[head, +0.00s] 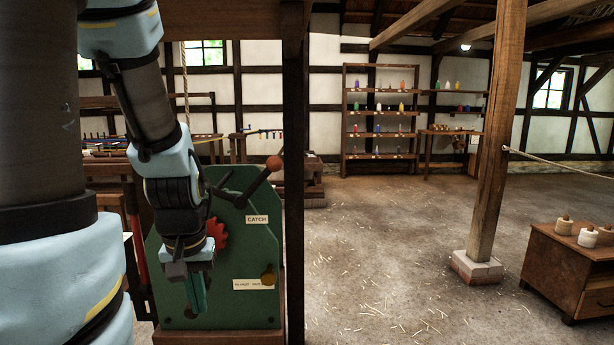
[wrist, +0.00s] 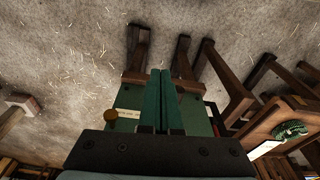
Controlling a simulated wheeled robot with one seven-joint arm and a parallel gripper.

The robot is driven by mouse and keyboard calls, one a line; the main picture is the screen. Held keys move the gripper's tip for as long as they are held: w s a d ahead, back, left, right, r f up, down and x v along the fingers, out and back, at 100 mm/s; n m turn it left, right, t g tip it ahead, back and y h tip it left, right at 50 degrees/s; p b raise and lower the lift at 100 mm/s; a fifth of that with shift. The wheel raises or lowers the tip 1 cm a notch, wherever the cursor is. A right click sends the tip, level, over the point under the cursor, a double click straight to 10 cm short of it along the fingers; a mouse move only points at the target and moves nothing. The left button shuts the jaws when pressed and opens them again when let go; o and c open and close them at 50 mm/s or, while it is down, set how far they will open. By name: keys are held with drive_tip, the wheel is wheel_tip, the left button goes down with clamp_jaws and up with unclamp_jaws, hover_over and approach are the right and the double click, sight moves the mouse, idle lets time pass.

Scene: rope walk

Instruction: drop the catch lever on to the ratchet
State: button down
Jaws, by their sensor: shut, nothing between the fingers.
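The catch lever is a dark arm with a red-orange ball knob (head: 274,162), in the head view on the green machine (head: 255,290). It slants up to the right, its knob raised above the white CATCH label (head: 257,219). The red toothed ratchet (head: 216,236) shows below the lever's left end, partly hidden by my arm. My gripper (head: 196,308) is shut and empty, pointing down in front of the machine's face, left of and below the knob. In the wrist view my gripper (wrist: 161,74) has its green fingers together. I cannot tell whether the lever touches the ratchet.
A brass knob (head: 268,275) sits low on the machine beside a second label. A dark post (head: 295,180) stands just right of the machine. Wooden legs (wrist: 228,80) and a bench with coiled green rope (wrist: 290,131) show in the wrist view.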

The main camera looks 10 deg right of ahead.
wheel_tip(320, 180, down, 4)
drive_tip(key=s+m+g+y+b, duration=0.1)
drive_tip(key=m+g+y+b, duration=0.1)
drive_tip(key=m+y+b, duration=0.3)
drive_tip(key=w+d+r+m+t+y+b, duration=0.7)
drive_tip(key=w+d+m+t, duration=0.3)
drive_tip(key=w+d+t, duration=0.25)
drive_tip(key=s+d+r+m+t+h, duration=0.1)
drive_tip(key=d+r+t+h, duration=0.1)
drive_tip(key=d+r+t, duration=0.2)
drive_tip(key=s+d+r+m+t+h+b, duration=0.1)
drive_tip(key=d+r+t, duration=0.3)
drive_tip(key=d, duration=0.6)
drive_tip(key=shift+s+d+r+m+h, duration=0.15)
drive_tip(key=shift+d+r+m+h, duration=0.35)
drive_tip(key=shift+h, duration=0.4)
drive_tip(key=shift+a, duration=0.2)
